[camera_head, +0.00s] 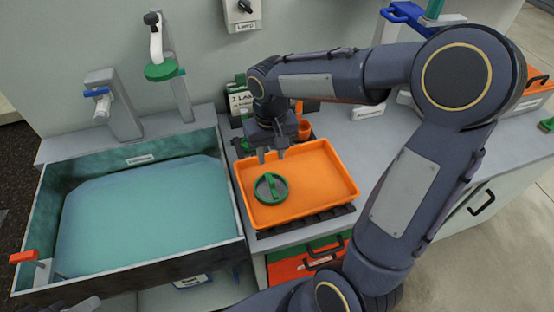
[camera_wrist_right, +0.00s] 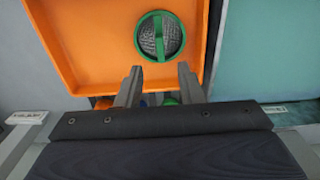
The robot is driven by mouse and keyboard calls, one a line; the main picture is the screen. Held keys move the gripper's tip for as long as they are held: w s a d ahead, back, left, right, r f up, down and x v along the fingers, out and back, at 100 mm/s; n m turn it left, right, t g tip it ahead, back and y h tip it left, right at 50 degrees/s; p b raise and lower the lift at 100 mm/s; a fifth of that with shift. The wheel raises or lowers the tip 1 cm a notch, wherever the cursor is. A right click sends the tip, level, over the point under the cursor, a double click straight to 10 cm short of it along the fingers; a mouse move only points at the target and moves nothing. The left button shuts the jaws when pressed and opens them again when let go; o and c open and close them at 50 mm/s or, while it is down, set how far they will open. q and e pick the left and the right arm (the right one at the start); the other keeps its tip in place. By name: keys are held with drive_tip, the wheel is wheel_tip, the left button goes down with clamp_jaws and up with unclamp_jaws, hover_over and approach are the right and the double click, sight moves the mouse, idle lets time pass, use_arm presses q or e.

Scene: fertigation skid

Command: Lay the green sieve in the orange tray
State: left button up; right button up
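The green sieve (camera_head: 271,188) is a round disc with grey mesh and a green bar across it. It lies in the orange tray (camera_head: 325,180), toward the tray's left side. In the right wrist view the sieve (camera_wrist_right: 160,36) lies inside the tray (camera_wrist_right: 90,50), just beyond my fingertips. My right gripper (camera_head: 272,156) is above the back part of the tray, apart from the sieve. In the wrist view its two fingers (camera_wrist_right: 160,72) are spread with nothing between them. My left gripper cannot be made out in the head view.
A water-filled basin (camera_head: 140,215) is left of the tray, with a blue-handled tap (camera_head: 97,92) behind it. A green disc (camera_head: 161,71) is on a post there. The tray rests on a dark slatted rack (camera_head: 305,222). The counter right of the tray is partly clear.

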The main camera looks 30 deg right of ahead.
drive_tip(key=s+a+r+t+y, duration=0.1)
drive_tip(key=s+r+t, duration=0.1)
drive_tip(key=s, duration=0.6)
drive_tip(key=s+a+r+t+y, duration=0.2)
drive_tip(key=s+t, duration=0.1)
drive_tip(key=s, duration=0.5)
drive_tip(key=shift+s+r+n+y, duration=0.2)
drive_tip(key=shift+s+n+y, duration=0.1)
drive_tip(key=shift+s, duration=0.05)
